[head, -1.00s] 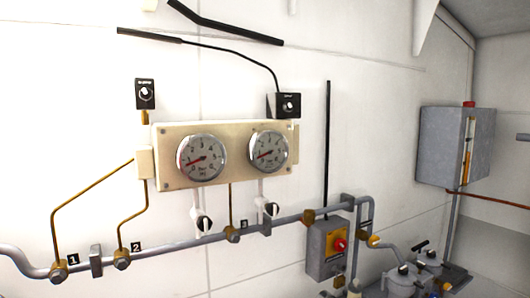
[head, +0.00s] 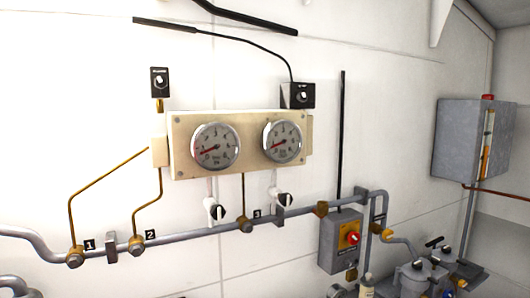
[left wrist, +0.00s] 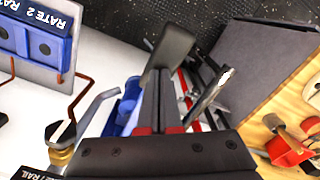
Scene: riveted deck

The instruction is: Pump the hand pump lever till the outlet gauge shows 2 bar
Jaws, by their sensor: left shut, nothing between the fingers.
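Two round gauges, a left one (head: 215,146) and a right one (head: 282,141), sit on a cream panel (head: 190,170) in the head view. Both red needles point to the lower left, low on their scales. I cannot read exact values or tell which is the outlet gauge. I cannot make out a hand pump lever for certain in either view. My left gripper (left wrist: 165,65) shows in the left wrist view, shut and empty, above a cluttered area with blue and grey parts. My right gripper is in neither view.
A grey pipe (head: 190,235) runs along the wall below the panel. A grey box with a red knob (head: 352,238) and grey canisters (head: 415,272) stand lower right. In the left wrist view, a bent silver handle (left wrist: 95,108) is left of the gripper and a red part (left wrist: 290,150) right.

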